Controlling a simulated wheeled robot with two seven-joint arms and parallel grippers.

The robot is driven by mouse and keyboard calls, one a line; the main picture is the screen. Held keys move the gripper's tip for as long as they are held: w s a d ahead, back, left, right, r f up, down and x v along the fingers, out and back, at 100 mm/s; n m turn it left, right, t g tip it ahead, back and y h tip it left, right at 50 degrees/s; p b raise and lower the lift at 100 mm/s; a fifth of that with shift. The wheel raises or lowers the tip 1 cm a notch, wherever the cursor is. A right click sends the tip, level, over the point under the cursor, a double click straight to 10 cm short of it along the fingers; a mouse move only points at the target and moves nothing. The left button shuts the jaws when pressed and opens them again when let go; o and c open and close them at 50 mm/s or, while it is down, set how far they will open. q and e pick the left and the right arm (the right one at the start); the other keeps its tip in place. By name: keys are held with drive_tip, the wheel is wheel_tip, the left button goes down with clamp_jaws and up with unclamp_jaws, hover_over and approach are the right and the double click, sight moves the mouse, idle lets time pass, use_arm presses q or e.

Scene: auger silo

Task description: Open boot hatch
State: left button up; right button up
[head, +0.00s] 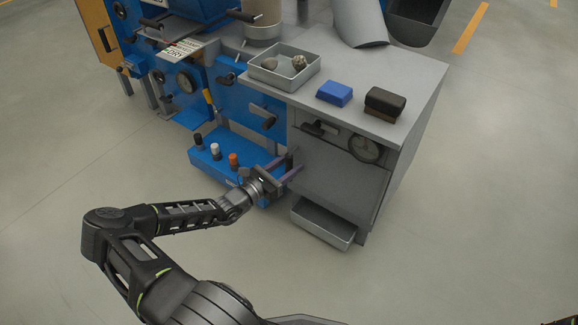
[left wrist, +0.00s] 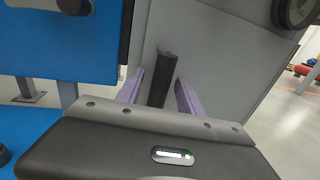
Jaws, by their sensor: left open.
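The grey hatch panel (head: 335,180) is on the front of the grey cabinet and looks shut. In the left wrist view, a dark upright bar handle (left wrist: 162,78) stands on the grey panel (left wrist: 205,50). My left gripper (head: 289,168) is at the left edge of the panel in the head view. In the left wrist view, the purple fingers of my left gripper (left wrist: 160,95) are open, one on each side of the bar handle, with gaps visible. The handle is mostly hidden by the gripper in the head view. My right gripper is not in view.
Above the panel are a black lever (head: 318,129) and a round dial (head: 365,148). A grey open bin (head: 323,222) sits below. A blue box with knobs (head: 213,172) is at left. A tray (head: 284,68), blue block (head: 334,93) and dark block (head: 384,103) rest on top. Floor in front is clear.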

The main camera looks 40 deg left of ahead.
use_arm(q)
drive_tip(key=shift+c, duration=0.2)
clamp_jaws()
idle(1.1)
